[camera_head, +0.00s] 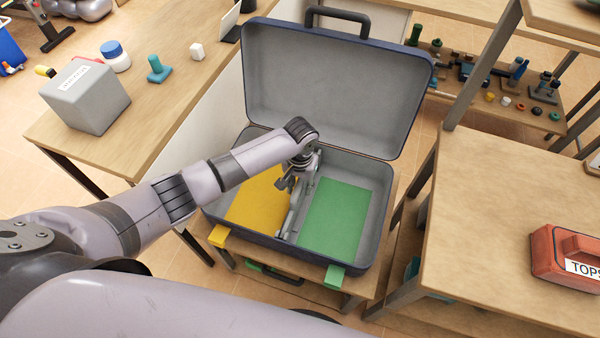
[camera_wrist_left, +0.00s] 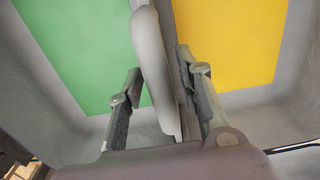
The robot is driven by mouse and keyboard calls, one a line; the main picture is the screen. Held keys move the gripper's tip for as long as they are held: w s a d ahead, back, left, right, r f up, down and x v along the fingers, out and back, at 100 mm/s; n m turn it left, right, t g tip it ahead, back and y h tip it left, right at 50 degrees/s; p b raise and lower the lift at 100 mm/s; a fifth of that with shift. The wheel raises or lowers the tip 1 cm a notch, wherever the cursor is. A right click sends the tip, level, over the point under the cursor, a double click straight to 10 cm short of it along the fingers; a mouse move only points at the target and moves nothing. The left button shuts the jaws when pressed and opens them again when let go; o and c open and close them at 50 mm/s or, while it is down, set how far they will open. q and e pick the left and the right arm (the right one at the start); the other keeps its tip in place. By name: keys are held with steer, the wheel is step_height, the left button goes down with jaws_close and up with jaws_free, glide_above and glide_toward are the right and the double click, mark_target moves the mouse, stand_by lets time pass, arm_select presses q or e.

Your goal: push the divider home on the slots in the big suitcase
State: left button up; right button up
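The big suitcase (camera_head: 331,83) lies open with its lid up, grey inside with a dark blue edge. A narrow grey divider (camera_head: 291,219) runs front to back between its yellow floor panel (camera_head: 254,201) and green floor panel (camera_head: 335,216); it also shows in the left wrist view (camera_wrist_left: 153,62). My left gripper (camera_head: 293,182) is down inside the suitcase at the divider. Its two fingers straddle the divider, with a gap on the green side. The slots are hidden, so how deep the divider sits cannot be told. My right gripper is out of view.
A yellow tab (camera_head: 218,236) and a green tab (camera_head: 335,276) are at the suitcase's front. A grey box (camera_head: 85,96) stands on the left table and a red box (camera_head: 566,256) on the right one. Shelves with small parts are behind.

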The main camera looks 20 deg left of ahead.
arm_select(q)
step_height(320, 180, up, 8)
stand_by(0.7)
